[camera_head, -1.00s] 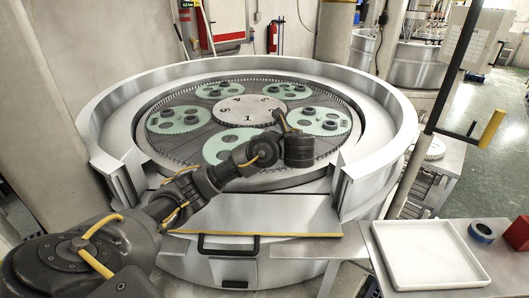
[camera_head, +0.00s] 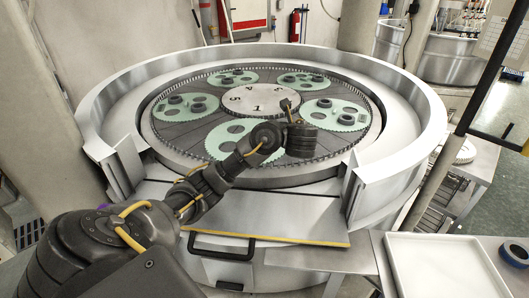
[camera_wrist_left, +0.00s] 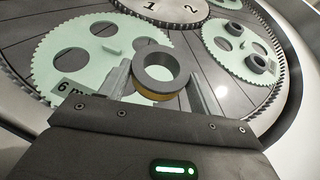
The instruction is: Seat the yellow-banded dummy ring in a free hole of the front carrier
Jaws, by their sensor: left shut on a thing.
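The yellow-banded dummy ring (camera_wrist_left: 160,74) is grey with a yellow band low on its side. In the left wrist view it sits between the fingers of my left gripper (camera_wrist_left: 158,82), which is shut on it. In the head view my left gripper (camera_head: 291,108) is over the plate, right of the front carrier; the ring cannot be made out there. The front carrier (camera_head: 217,143) is a pale green toothed disc, partly hidden by my arm. In the left wrist view the front carrier (camera_wrist_left: 85,46) lies left of the ring, and its visible holes look empty. My right gripper is not in view.
Other green carriers (camera_head: 335,112) around the numbered centre disc (camera_head: 259,100) hold dark rings. The raised vat wall (camera_head: 415,150) surrounds the plate, with a gap at the front. A white tray (camera_head: 440,262) and a blue tape roll (camera_head: 516,250) stand at the right.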

